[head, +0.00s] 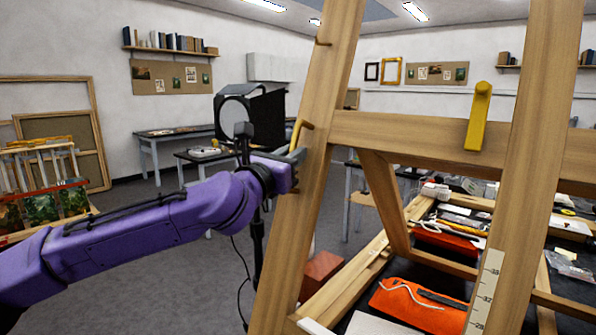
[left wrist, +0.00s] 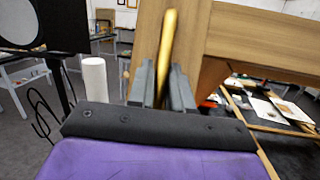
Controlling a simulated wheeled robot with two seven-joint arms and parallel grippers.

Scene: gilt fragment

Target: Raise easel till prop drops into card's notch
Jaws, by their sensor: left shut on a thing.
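The wooden easel (head: 325,100) stands large in front of me, its frame tilted, with a crossbar (head: 400,133) between two posts. My left gripper (head: 296,157) is at the left post, shut on a brass-coloured handle (head: 299,128). In the left wrist view the handle (left wrist: 168,42) rises between the fingers of the left gripper (left wrist: 164,88). A pale card (head: 485,290) with dark marks is on the right post, low down; I cannot make out a notch. A wooden strut (head: 384,200) slants below the crossbar; I cannot tell whether it is the prop. My right gripper is out of view.
A yellow lever (head: 478,115) sits on the crossbar. Below it, a cluttered surface holds an orange cloth (head: 415,305) and tools. A black studio lamp (head: 250,115) stands close behind my left wrist. Open grey floor (head: 170,285) lies at left.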

